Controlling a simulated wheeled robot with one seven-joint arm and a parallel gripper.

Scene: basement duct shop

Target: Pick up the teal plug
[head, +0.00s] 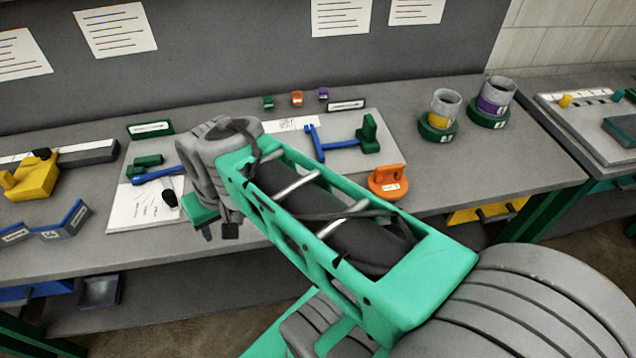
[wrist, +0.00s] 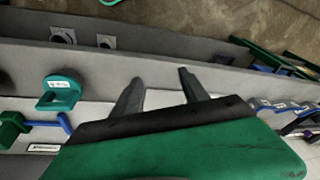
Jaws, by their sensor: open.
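A teal plug (wrist: 60,92) with a pale label stands on the grey bench in the wrist view, near the bench edge and left of my fingers. My gripper (wrist: 160,90) is open, with nothing between its two dark fingers. The teal plug is apart from it. In the head view my gripper (head: 218,230) is over the left part of the bench, beside a white sheet. There I see no teal plug near it; my arm hides part of the bench. An orange piece of similar shape (head: 388,182) stands right of my arm.
A green block (head: 368,135) with a blue bar lies on a grey board behind the arm. Two ringed cups (head: 440,112) (head: 492,100) stand at the right. A yellow tool (head: 30,178) and blue-grey brackets (head: 62,222) lie at the left. Bench right of the orange piece is clear.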

